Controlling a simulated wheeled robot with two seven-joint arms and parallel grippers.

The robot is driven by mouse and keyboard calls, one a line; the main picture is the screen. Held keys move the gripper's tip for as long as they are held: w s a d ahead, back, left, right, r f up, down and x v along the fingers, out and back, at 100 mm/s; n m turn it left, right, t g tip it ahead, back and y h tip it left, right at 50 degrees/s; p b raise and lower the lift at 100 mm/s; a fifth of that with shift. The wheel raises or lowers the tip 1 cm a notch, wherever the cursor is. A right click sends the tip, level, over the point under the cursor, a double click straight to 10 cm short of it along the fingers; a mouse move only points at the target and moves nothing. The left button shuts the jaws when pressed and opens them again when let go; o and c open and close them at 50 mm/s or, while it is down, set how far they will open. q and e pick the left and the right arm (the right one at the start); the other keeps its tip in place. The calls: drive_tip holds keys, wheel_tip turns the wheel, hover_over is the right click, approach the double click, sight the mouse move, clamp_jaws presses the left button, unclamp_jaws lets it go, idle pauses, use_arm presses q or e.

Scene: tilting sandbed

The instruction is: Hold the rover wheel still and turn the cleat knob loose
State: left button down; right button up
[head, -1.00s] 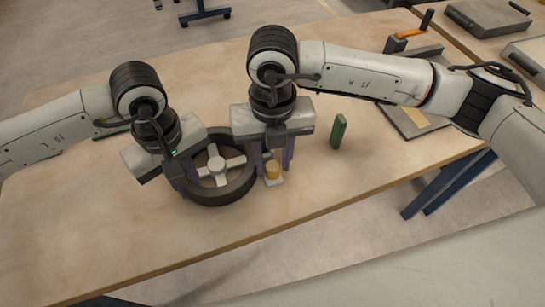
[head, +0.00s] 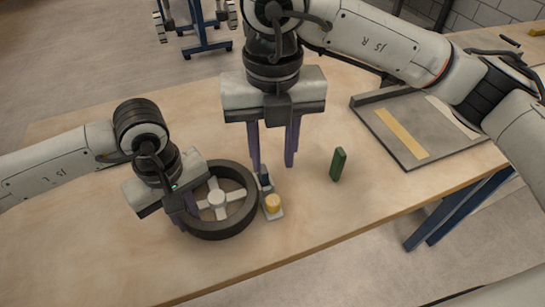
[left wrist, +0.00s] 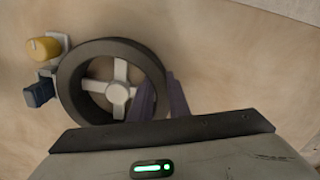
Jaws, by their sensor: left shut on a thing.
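The dark rover wheel (head: 240,222) with pale spokes lies flat on the table; it also shows in the left wrist view (left wrist: 72,92). My left gripper (head: 184,211) is shut on the wheel's rim, one finger inside and one outside in the left wrist view (left wrist: 160,90). The yellow cleat knob (head: 273,202) sits on a small pale base (head: 276,214) beside the wheel; it shows in the left wrist view too (left wrist: 45,47). A dark blue block (head: 265,178) stands beside the knob. My right gripper (head: 273,167) is open and empty, above and behind the knob.
A green block (head: 338,164) stands upright right of the knob. A grey tray (head: 377,130) with a yellow strip lies further right. The wooden table (head: 80,235) is clear at front left, and its front edge runs just below the wheel.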

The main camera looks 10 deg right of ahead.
use_arm(q)
drive_tip(key=c, duration=1.6)
unclamp_jaws()
